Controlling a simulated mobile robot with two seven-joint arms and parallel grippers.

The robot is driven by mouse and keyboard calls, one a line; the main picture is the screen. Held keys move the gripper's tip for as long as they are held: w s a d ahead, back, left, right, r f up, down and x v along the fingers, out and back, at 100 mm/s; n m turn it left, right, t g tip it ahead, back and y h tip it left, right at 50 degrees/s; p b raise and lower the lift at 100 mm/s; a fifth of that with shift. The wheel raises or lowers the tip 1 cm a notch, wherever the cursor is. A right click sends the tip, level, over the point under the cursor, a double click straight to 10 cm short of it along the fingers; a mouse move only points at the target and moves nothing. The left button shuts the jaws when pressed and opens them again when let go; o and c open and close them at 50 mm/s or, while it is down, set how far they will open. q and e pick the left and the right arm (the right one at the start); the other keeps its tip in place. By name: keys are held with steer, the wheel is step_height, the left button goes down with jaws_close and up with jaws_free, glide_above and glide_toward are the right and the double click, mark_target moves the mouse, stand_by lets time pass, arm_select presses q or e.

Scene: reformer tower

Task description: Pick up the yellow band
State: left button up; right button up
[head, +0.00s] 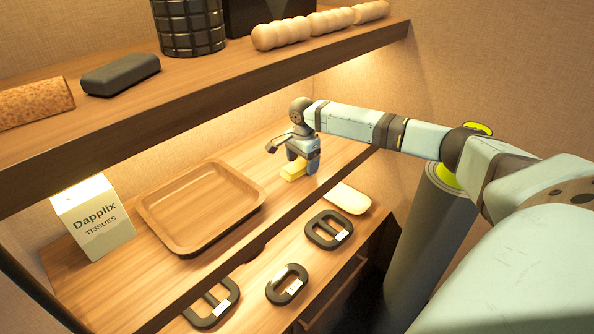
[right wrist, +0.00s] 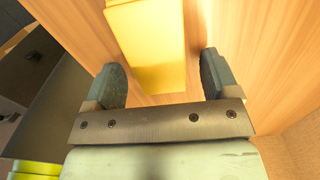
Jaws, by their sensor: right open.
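The yellow band (head: 293,169) is a small folded yellow block lying on the wooden shelf, right of the tray. My right gripper (head: 305,155) is at the band, its fingers pointing down over the shelf. In the right wrist view the band (right wrist: 149,50) lies ahead of and between the two fingers of my open right gripper (right wrist: 163,80), with a gap on each side. Part of the band runs out of the top of that view. My left gripper is not in view.
A wooden tray (head: 163,241) and a tissue box (head: 92,222) stand to the left. Black handled pieces (head: 328,230) and a pale pad (head: 347,198) are on the lower front surface. An upper shelf (head: 200,95) overhangs; a grey roll (head: 430,240) stands at right.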

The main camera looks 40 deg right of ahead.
steer(key=c, duration=1)
